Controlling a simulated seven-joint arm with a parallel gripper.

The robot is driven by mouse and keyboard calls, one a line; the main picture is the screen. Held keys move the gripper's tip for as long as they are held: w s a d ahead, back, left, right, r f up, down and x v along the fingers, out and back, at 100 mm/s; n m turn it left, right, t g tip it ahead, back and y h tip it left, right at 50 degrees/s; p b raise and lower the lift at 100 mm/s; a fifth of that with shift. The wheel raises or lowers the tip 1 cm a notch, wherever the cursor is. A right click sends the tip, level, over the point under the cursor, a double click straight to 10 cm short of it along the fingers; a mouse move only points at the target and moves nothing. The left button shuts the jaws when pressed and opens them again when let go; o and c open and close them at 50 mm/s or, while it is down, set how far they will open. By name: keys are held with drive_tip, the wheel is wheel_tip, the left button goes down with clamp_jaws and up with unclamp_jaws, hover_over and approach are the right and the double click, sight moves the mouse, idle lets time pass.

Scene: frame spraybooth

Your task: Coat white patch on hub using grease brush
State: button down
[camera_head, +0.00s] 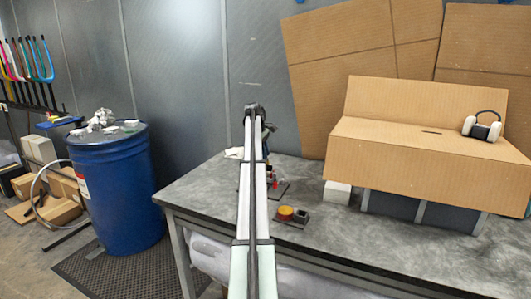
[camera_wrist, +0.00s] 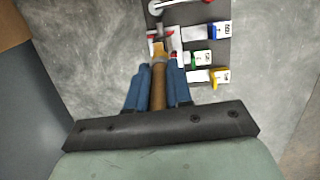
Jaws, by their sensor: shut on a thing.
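In the wrist view my gripper (camera_wrist: 159,72) has blue fingers shut on the brown handle of a brush (camera_wrist: 158,88). The brush's lighter tip (camera_wrist: 158,48) points away from me, over the edge of a dark board. Pale and red parts show around the tip; I cannot tell whether it touches them, or which part is the hub or its white patch. In the head view my arm hides most of the gripper and the brush. A dark board with a red part (camera_head: 275,183) shows just right of the arm.
The dark board (camera_wrist: 213,12) carries white blocks with blue, green and yellow labelled parts. A small tray with an orange tub (camera_head: 286,212) stands nearer on the grey table (camera_head: 335,235). A cardboard box (camera_head: 420,150) with headphones (camera_head: 482,127) stands right. A blue barrel (camera_head: 112,190) is left.

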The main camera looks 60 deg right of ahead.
drive_tip(key=shift+s+a, duration=0.15)
drive_tip(key=shift+a, duration=0.15)
drive_tip(key=shift+s, duration=0.3)
drive_tip(key=shift+s, duration=0.1)
drive_tip(key=shift+s+d, duration=0.3)
drive_tip(key=shift+d, duration=0.05)
drive_tip(key=shift+r, duration=0.1)
drive_tip(key=shift+r, duration=0.15)
drive_tip(key=shift+s+d+v, duration=0.1)
drive_tip(key=shift+s+v, duration=0.1)
drive_tip(key=shift+v, duration=0.75)
drive_tip(key=shift+s+d+v, duration=0.15)
drive_tip(key=shift+s+v, duration=0.05)
drive_tip(key=shift+v, duration=0.75)
drive_tip(key=shift+s+d+v, duration=0.1)
drive_tip(key=shift+s+v, duration=0.1)
drive_tip(key=shift+v, duration=0.7)
drive_tip(key=shift+r, duration=0.2)
